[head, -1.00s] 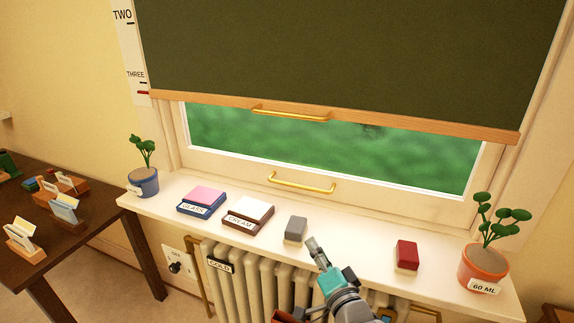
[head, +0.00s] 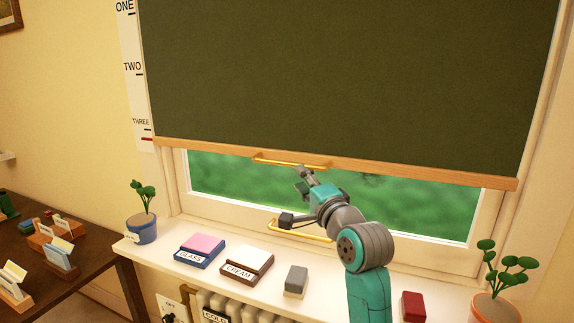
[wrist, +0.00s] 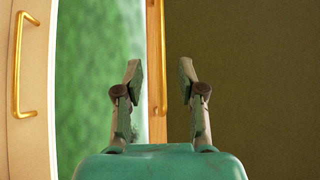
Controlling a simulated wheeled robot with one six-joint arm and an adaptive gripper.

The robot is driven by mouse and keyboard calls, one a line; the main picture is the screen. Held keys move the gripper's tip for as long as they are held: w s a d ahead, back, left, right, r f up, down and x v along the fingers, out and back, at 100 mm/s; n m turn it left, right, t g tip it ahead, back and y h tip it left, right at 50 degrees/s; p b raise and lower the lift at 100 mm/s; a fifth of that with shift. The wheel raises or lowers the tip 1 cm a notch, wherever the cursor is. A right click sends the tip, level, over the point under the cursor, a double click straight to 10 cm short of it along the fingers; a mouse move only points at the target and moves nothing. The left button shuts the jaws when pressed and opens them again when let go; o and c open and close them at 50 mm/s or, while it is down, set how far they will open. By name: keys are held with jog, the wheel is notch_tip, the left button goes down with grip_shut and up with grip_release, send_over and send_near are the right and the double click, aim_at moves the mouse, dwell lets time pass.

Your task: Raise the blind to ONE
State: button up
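The dark green blind (head: 340,80) hangs partly down over the window. Its wooden bottom bar (head: 430,172) carries a brass handle (head: 290,160). The bar's left end is level with the red mark just under THREE on the white scale strip (head: 133,95), which also reads TWO and ONE above. My gripper (head: 306,175) is just below the blind's handle. In the wrist view my gripper (wrist: 160,72) is open, and the blind's handle (wrist: 162,35) appears between and beyond its fingertips. The fingers do not visibly touch it.
A second brass handle (head: 300,232) is on the window frame, behind my arm. The sill holds a blue potted plant (head: 142,228), card trays, a grey block (head: 296,281), a red block (head: 413,306) and an orange pot (head: 497,308). A dark desk (head: 75,270) stands at left.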

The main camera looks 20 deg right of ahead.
aim_at(288, 165)
jog(key=x, duration=0.9)
grip_shut()
